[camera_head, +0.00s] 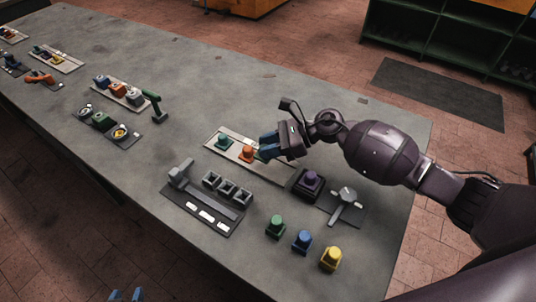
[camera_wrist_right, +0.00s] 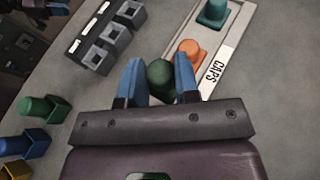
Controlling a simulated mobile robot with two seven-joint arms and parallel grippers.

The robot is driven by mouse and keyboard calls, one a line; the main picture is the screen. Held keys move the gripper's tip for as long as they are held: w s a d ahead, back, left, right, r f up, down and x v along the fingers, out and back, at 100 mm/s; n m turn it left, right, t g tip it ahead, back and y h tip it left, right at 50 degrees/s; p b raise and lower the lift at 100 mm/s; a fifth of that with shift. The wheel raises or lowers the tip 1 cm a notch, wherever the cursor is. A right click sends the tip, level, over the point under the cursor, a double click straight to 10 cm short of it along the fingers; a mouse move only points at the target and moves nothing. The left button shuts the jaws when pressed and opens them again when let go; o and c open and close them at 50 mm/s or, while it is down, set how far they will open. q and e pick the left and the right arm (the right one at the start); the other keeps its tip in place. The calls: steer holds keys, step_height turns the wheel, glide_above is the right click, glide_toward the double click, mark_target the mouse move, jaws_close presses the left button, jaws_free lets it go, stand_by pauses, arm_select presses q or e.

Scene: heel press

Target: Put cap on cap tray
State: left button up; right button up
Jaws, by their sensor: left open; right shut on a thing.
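The cap tray (camera_head: 278,174) is a long pale strip on the grey table; its "CAPS" label reads clearly in the right wrist view (camera_wrist_right: 213,72). A teal-green cap (camera_head: 223,142) and an orange cap (camera_head: 247,153) sit on it. My right gripper (camera_head: 267,147) is over the tray beside the orange cap. In the right wrist view it is shut on a dark green cap (camera_wrist_right: 160,76), between its blue fingers. The head view hides this cap, and whether it touches the tray I cannot tell. My left gripper (camera_head: 125,296) is open at the bottom edge, only its blue fingertips showing.
Grey sockets (camera_head: 227,188) stand on a dark plate in front of the tray. Green (camera_head: 275,227), blue (camera_head: 302,241) and yellow (camera_head: 331,259) pieces stand nearer. Other sets line the table's far left.

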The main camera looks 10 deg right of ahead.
steer(key=shift+f, duration=1.85)
steer(key=shift+b, duration=0.3)
steer(key=shift+f, duration=0.2)
steer(key=o, duration=1)
steer(key=shift+r, duration=0.1)
steer(key=shift+r, duration=0.2)
steer(key=v, duration=1.2)
